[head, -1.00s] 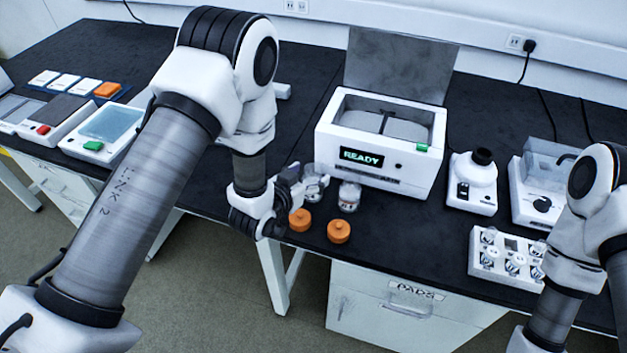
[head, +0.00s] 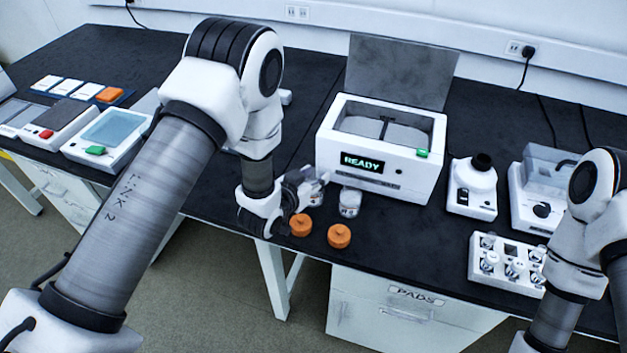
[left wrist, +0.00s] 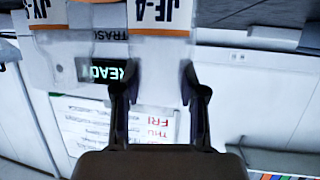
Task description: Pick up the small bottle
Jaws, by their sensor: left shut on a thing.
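My left gripper (head: 312,184) is shut on a small clear bottle (head: 310,198) near the front edge of the black bench. Its fingers cover much of the bottle in the head view. In the left wrist view the two fingers (left wrist: 160,100) stand either side of the clear bottle, whose label reads "JF-A" (left wrist: 158,14). I cannot tell whether it touches the bench. A second small clear bottle (head: 350,203) stands upright just to its right. My right arm shows at the right edge, but its gripper is outside the picture.
Two orange caps (head: 300,225) (head: 339,236) lie in front of the bottles. A white "READY" machine (head: 398,180) with a raised lid stands close behind. A white vial rack (head: 480,269) and a small white device (head: 472,190) are on the right.

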